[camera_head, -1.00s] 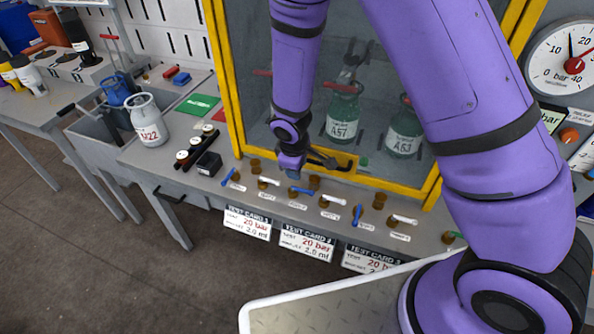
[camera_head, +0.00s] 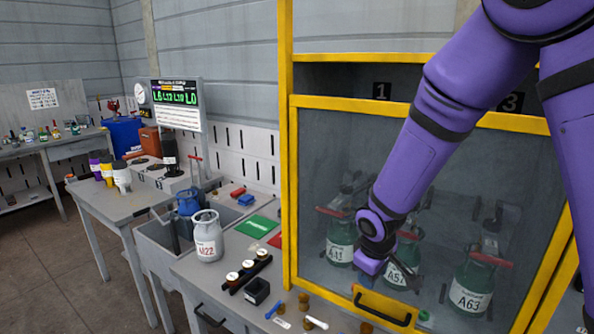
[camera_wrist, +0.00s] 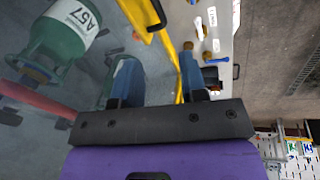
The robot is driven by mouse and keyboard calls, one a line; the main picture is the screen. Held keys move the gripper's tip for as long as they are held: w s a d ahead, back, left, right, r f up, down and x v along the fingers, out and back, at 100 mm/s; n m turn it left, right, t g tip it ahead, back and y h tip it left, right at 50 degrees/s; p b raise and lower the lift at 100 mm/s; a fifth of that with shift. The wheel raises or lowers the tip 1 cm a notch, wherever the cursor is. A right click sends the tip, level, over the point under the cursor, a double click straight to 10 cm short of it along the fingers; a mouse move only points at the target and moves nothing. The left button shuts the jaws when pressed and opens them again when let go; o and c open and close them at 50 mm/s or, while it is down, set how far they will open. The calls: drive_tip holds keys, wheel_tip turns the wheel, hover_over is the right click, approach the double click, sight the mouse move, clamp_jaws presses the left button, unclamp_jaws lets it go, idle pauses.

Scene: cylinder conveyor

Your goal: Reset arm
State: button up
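My arm reaches down from the upper right in the head view. The door looks shut.
Behind the glass stand green bottles A41 (camera_head: 340,250), A57 (camera_head: 402,272) and A63 (camera_head: 470,295). The bench left of the cabinet holds white canister A22 (camera_head: 208,238), a green mat (camera_head: 257,227) and a black rack (camera_head: 248,272). Small valves (camera_head: 303,308) line the front.

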drive_tip(key=s+d+r+m, duration=0.1)
drive_tip(key=s+d+r, duration=0.15)
drive_tip(key=r, duration=0.35)
drive_tip(key=s+d+r+m, duration=0.1)
drive_tip(key=d+r+m, duration=0.15)
drive_tip(key=r, duration=0.25)
drive_tip(key=s+d+r+m+t, duration=0.1)
drive_tip(key=s+d+r+m, duration=0.1)
drive_tip(key=s+d+r, duration=0.2)
drive_tip(key=s+d+r+m+t+y, duration=0.1)
drive_tip(key=s+d+r+m, duration=0.2)
drive_tip(key=s+r, duration=0.8)
drive_tip(key=s+d, duration=0.1)
drive_tip(key=s, duration=0.5)
drive_tip(key=shift+r+t, duration=0.3)
idle(4.5)
